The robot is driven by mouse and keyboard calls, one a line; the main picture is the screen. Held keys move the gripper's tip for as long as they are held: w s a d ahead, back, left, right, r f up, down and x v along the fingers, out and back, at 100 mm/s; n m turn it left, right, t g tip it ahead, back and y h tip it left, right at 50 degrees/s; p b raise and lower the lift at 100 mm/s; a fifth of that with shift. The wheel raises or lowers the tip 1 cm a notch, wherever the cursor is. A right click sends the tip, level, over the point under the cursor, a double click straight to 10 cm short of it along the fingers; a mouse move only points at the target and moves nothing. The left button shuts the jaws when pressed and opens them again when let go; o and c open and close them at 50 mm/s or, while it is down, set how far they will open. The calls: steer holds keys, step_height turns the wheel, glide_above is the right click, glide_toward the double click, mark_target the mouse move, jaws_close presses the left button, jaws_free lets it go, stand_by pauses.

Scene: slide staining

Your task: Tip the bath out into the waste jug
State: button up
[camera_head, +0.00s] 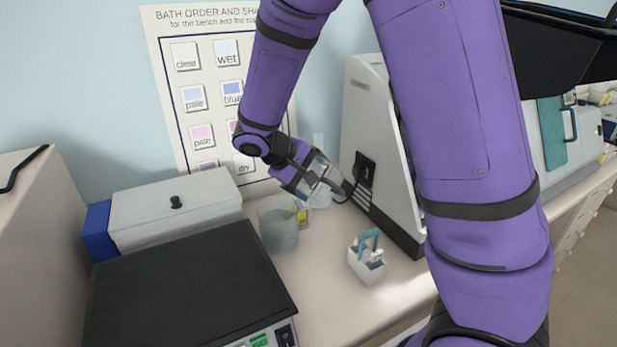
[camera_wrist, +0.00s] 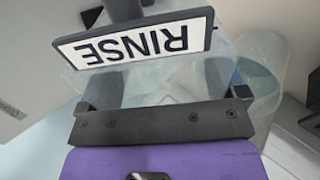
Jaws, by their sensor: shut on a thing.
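My gripper (camera_head: 318,182) is shut on a clear, box-shaped bath (camera_head: 325,172), up and to the right of the jug in the head view. In the wrist view the bath (camera_wrist: 150,82) spans between the fingers of my gripper (camera_wrist: 163,97). A white RINSE plate (camera_wrist: 135,43) with upside-down letters shows in front of it. Whether liquid is in the bath I cannot tell. The clear, greyish waste jug (camera_head: 278,228) stands on the bench, with a yellow label on its right side. What looks like its round wall (camera_wrist: 262,62) shows right of the bath.
A small white carrier with a teal handle (camera_head: 367,262) stands right of the jug. A grey-white machine (camera_head: 375,150) rises behind it. A white box (camera_head: 175,212) and a dark flat-topped device (camera_head: 185,290) stand left.

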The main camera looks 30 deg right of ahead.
steer(key=shift+d+f+y, duration=0.1)
steer(key=shift+f+y, duration=0.1)
steer(key=shift+y, duration=0.8)
steer(key=y, duration=0.2)
steer(key=shift+f+y, duration=0.3)
steer(key=shift+f, duration=0.05)
steer(key=shift+a+f+y, duration=0.1)
steer(key=shift+a+y, duration=0.1)
steer(key=shift+y, duration=0.2)
steer(key=shift+f+y, duration=0.35)
steer(key=shift+y, duration=0.35)
steer(key=shift+a+f+y, duration=0.35)
steer(key=shift+y, duration=0.45)
